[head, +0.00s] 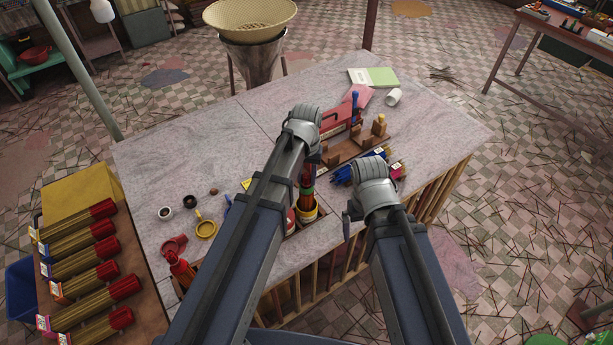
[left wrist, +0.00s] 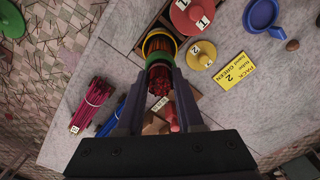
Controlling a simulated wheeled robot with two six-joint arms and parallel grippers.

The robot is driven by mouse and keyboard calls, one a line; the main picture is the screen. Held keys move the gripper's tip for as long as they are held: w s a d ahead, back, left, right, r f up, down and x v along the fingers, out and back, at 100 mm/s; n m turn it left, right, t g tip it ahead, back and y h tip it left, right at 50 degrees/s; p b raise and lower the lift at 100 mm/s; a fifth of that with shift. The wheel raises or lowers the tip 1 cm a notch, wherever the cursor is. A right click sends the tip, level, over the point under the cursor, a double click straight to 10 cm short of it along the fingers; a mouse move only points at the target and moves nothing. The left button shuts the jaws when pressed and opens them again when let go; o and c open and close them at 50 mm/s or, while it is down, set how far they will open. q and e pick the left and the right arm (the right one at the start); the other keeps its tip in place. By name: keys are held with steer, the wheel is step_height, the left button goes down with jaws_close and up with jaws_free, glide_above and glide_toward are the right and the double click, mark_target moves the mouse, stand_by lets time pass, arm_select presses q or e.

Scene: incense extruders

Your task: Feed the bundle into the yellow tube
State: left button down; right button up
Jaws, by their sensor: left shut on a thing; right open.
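A bundle of dark red sticks (left wrist: 160,84) with a green band shows in the left wrist view. My left gripper (left wrist: 158,76) is shut on it. The yellow tube (left wrist: 160,34) has its yellow rim just beyond the green band; it also shows in the head view (head: 306,213), under the bundle (head: 307,175). The bundle lines up with the rim, but I cannot tell whether its end is inside. My left gripper's fingers are hidden behind my wrist in the head view. My right gripper (head: 356,205) is open, to the right of the bundle; its fingertips are mostly hidden.
A red lid (left wrist: 190,15) marked 1, a yellow lid (left wrist: 201,55) marked 2 and a yellow card (left wrist: 237,71) lie beside the tube. Pink-red (left wrist: 92,104) and blue bundles lie opposite. A wooden rack (head: 350,150) stands behind. The left rear tabletop is clear.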

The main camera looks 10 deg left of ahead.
mark_target(307, 191)
arm_select(q)
steer(key=shift+f+b, duration=3.55)
steer(key=shift+f, duration=0.15)
steer(key=shift+c, duration=2.3)
jaws_free()
steer(key=shift+r, duration=0.1)
step_height(307, 191, up, 8)
steer(key=p, duration=0.8)
steer(key=shift+f, duration=0.2)
step_height(307, 191, down, 7)
steer(key=b, duration=0.7)
steer(key=shift+f+b, duration=0.2)
steer(key=shift+b, duration=0.1)
